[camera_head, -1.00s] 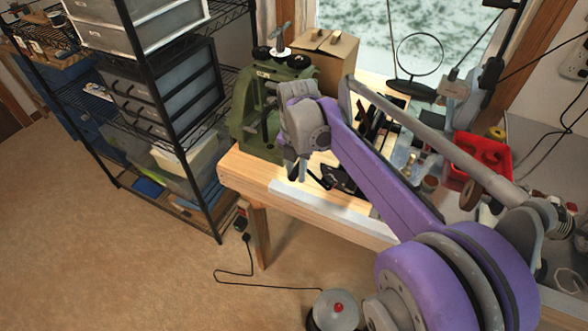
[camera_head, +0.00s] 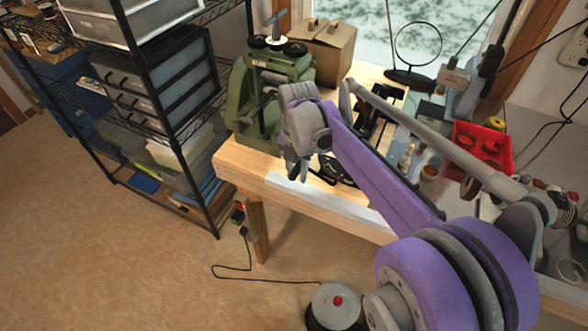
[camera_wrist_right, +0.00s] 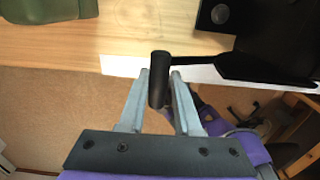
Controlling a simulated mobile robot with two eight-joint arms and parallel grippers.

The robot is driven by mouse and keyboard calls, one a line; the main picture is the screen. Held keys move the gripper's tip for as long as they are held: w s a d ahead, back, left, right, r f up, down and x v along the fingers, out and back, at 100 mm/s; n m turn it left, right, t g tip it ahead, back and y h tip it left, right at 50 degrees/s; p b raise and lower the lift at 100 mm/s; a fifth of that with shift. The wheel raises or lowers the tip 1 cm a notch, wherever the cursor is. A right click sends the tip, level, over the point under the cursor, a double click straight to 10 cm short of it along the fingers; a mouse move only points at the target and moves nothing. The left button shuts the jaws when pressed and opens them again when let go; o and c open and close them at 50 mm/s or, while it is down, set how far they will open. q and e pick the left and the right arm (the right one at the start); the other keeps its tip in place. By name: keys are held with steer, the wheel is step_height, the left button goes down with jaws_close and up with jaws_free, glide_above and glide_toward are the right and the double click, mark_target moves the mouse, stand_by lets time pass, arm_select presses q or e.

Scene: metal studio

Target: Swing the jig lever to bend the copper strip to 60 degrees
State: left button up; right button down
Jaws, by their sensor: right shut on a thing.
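The jig lever ends in a black cylindrical handle (camera_wrist_right: 158,80), and its dark arm runs right to the black jig (camera_wrist_right: 268,50) in the right wrist view. My right gripper (camera_wrist_right: 159,78) is shut on this handle, with one finger on each side of it. In the head view my right gripper (camera_head: 297,168) is at the front edge of the bench, and the black jig (camera_head: 335,168) is partly hidden behind my purple arm. I cannot make out the copper strip or its angle in either view. My left gripper is not in view.
A green press (camera_head: 262,100) stands on the wooden bench (camera_head: 240,163) left of my right gripper, with a cardboard box (camera_head: 327,50) behind. A red tray (camera_head: 482,148) is at the right. A wire shelf (camera_head: 215,160) stands left of the bench, with open floor in front.

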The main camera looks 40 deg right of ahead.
steer(key=shift+s+d, duration=0.2)
steer(key=shift+d, duration=0.1)
steer(key=shift+s+f, duration=0.1)
steer(key=shift+f, duration=0.2)
stand_by(0.3)
steer(key=c, duration=0.9)
jaws_free()
steer(key=shift+s+d, duration=0.1)
steer(key=shift+o, duration=1.3)
steer(key=shift+s+d, duration=0.1)
steer(key=shift+s, duration=0.15)
steer(key=shift+w, duration=0.1)
steer(key=shift+w, duration=0.15)
